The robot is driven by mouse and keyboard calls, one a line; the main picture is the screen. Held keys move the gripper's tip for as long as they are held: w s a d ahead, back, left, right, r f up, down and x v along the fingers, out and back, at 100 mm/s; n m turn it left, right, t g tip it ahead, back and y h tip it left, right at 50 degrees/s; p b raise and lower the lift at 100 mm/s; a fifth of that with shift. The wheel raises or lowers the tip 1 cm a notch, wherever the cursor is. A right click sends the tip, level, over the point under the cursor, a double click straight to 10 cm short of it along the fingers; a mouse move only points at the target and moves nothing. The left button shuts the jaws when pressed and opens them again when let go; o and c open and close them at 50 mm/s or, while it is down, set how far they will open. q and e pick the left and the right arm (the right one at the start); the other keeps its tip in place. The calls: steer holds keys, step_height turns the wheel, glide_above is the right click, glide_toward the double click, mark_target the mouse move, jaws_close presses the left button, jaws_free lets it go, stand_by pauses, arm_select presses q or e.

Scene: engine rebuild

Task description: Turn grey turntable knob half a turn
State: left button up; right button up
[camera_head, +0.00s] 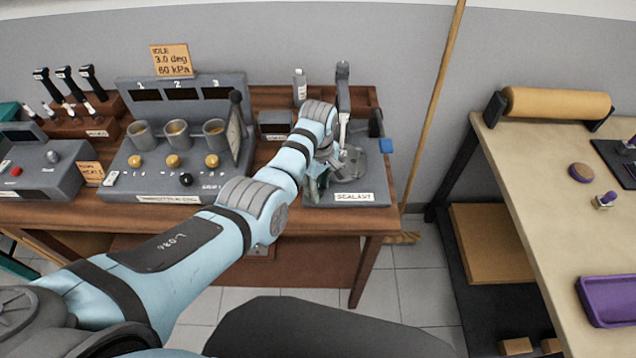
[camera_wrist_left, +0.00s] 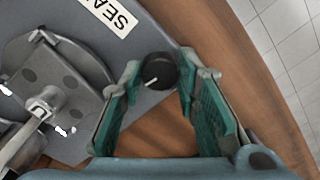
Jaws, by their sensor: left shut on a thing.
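My left gripper (camera_head: 317,186) reaches over the left front of the grey station labelled SEALANT. In the left wrist view its teal fingers (camera_wrist_left: 158,80) stand on either side of a dark grey round knob (camera_wrist_left: 160,66) with a white pointer line, and are shut on it. The line points toward the lower left of that picture. The knob sits at the edge of the station base (camera_wrist_left: 98,66); in the head view the gripper hides it. The grey round turntable (camera_head: 356,171) lies beside the gripper and also shows in the left wrist view (camera_wrist_left: 84,62). My right gripper is not in view.
A grey console (camera_head: 120,184) with three cups and yellow knobs stands left of the arm on the wooden bench. A blue-ended lever (camera_head: 386,146) and a broom handle (camera_head: 437,95) are to the right. A pale table (camera_head: 545,190) stands farther right, across a tiled gap.

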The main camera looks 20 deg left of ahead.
arm_select(q)
steer(key=m, duration=0.3)
steer(key=shift+s+f+m, duration=0.1)
steer(key=shift+m, duration=0.2)
steer(key=m, duration=2.2)
steer(key=shift+a+m, duration=0.1)
steer(key=shift+m, duration=0.2)
steer(key=m, duration=0.3)
steer(key=shift+f+m, duration=0.1)
steer(key=shift+m, duration=2.1)
